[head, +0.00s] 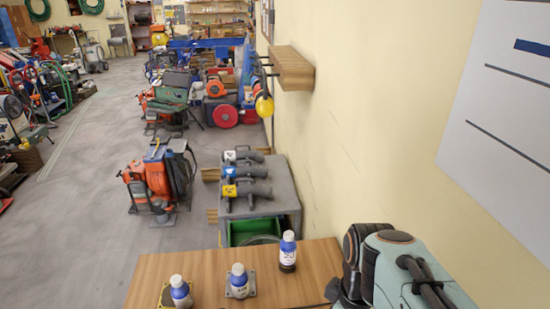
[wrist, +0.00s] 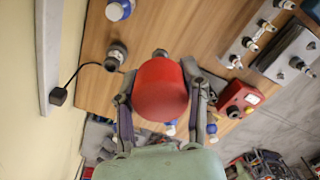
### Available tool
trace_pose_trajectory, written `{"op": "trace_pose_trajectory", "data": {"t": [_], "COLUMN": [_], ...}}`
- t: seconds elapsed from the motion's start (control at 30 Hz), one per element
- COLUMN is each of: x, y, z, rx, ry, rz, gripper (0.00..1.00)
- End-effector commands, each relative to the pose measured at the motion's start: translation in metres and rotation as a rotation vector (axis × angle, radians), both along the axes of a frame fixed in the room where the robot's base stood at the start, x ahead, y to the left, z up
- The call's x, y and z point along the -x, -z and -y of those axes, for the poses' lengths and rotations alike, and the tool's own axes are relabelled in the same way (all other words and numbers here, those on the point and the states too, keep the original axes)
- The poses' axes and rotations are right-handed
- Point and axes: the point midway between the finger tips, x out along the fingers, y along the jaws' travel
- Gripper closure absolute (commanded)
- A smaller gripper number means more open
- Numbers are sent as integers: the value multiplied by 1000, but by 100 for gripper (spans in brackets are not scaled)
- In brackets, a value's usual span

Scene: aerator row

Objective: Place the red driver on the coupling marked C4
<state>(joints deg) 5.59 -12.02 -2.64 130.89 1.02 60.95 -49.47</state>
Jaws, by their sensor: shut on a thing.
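The red driver (wrist: 161,88) is a round red body in the middle of the wrist view. My gripper (wrist: 160,98) is shut on it, with one dark finger on each side, above the wooden table. A small grey metal piece shows just past the driver's far end; I cannot tell whether it belongs to the driver or is a fitting on the table. A grey round fitting (wrist: 117,54) stands apart to the upper left. Several metal fittings stand on grey plates (wrist: 287,62) at the upper right. No C4 marking is readable. The head view shows neither the driver nor my gripper's fingers.
A red box (wrist: 238,97) sits right of the driver. A wall is close on the right.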

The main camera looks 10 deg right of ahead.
Motion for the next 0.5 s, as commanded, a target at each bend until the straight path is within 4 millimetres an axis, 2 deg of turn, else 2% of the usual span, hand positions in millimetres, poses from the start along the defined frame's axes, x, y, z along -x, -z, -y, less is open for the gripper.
{"op": "trace_pose_trajectory", "data": {"t": [0.03, 0.1, 0.23, 0.37, 0.5], "x": [0, 2, -8, -38, -77], "y": [-4, -6, -2, 14, 32], "z": [11, 19, 28, 37, 47], "rx": [0, 0, -1, -2, -1], "ry": [48, 89, 117, 118, 119], "rz": [1, 0, -4, -8, -6], "gripper": [98, 98, 98, 98, 98]}}
